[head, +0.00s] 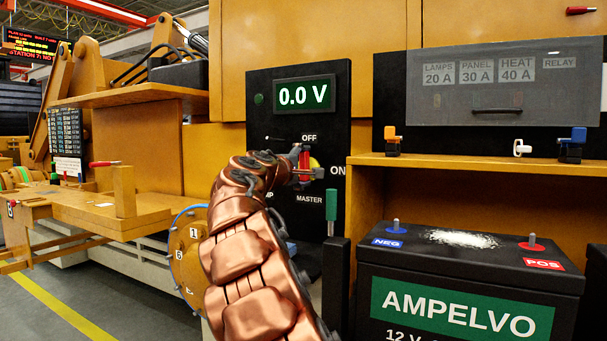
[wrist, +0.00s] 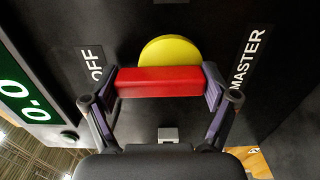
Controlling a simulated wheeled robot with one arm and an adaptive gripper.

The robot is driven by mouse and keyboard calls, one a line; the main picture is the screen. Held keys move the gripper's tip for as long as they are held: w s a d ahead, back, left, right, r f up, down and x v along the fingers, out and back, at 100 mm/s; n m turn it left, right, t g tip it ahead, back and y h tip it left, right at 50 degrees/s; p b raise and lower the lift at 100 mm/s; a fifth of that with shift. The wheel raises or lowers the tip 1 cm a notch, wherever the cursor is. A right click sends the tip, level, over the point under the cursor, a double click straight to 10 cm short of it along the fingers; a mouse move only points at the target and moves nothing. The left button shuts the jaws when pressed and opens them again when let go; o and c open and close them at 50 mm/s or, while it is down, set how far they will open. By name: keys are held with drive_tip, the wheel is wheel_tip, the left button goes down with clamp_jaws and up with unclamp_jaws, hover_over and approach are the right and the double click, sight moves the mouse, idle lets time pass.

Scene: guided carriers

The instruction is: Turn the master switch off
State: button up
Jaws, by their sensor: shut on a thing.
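The master switch has a red bar handle (wrist: 160,82) in front of a yellow disc (wrist: 170,51), on a black panel (head: 262,190). My gripper (head: 304,166) is shut on the red handle, one finger at each end of it in the wrist view. The handle stands upright in the head view, in line with the OFF label (head: 309,138) above and the MASTER label (head: 309,199) below. The ON label (head: 338,170) is to its right. My fingers partly hide the switch in the head view.
The panel's display (head: 304,96) reads 0.0 V. A green-topped lever (head: 332,212) stands just right of and below the switch. A black AMPELVO battery (head: 470,300) sits at the lower right, with white powder (head: 462,239) on top. A wooden shelf (head: 450,163) is above it.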

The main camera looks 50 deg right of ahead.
idle(0.4)
drive_tip(key=o, duration=1)
drive_tip(key=shift+c, duration=0.2)
drive_tip(key=v, duration=1.2)
